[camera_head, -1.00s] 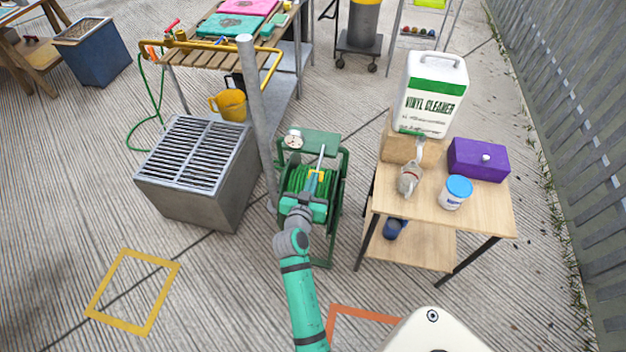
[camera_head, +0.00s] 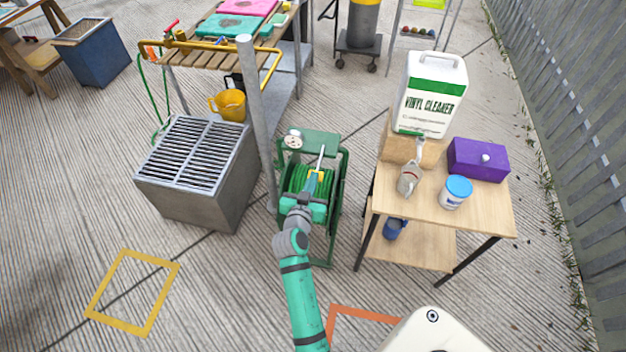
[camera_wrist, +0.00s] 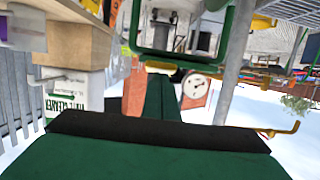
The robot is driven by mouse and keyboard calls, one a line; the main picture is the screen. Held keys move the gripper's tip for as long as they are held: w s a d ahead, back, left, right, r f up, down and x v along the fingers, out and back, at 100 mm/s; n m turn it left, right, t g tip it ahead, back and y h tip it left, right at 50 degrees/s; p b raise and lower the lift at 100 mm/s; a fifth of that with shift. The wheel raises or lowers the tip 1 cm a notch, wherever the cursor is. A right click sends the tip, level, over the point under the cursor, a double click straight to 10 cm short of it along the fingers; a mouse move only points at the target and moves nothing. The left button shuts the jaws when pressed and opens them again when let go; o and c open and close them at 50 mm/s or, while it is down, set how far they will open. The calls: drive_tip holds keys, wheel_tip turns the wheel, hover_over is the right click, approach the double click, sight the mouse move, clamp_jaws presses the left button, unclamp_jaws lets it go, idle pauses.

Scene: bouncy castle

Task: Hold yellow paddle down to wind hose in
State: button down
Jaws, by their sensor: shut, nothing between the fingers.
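The green hose reel (camera_head: 333,222) stands between the grey grated box and the small wooden table, with green hose wound on its drum (camera_head: 297,178). The yellow paddle (camera_head: 316,173) shows as a small patch at the front of the reel. My gripper (camera_head: 311,184) is shut and empty, with its tip right at the paddle. My gripper hides part of the paddle, and I cannot tell how far down it is. The loose hose (camera_head: 155,105) hangs from the slatted bench at the left. In the wrist view a round gauge (camera_wrist: 196,86) shows beyond my gripper.
A grey post (camera_head: 257,110) and the grated box (camera_head: 190,175) stand close left of the reel. The wooden table (camera_head: 480,210) at right holds a vinyl cleaner jug (camera_head: 432,95), a purple box (camera_head: 478,159) and a blue-lidded tub (camera_head: 455,192).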

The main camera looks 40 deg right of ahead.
idle(0.8)
drive_tip(key=v, duration=1.1)
drive_tip(key=shift+s+a+r, duration=0.15)
drive_tip(key=shift+s+r, duration=0.05)
drive_tip(key=shift+s, duration=0.05)
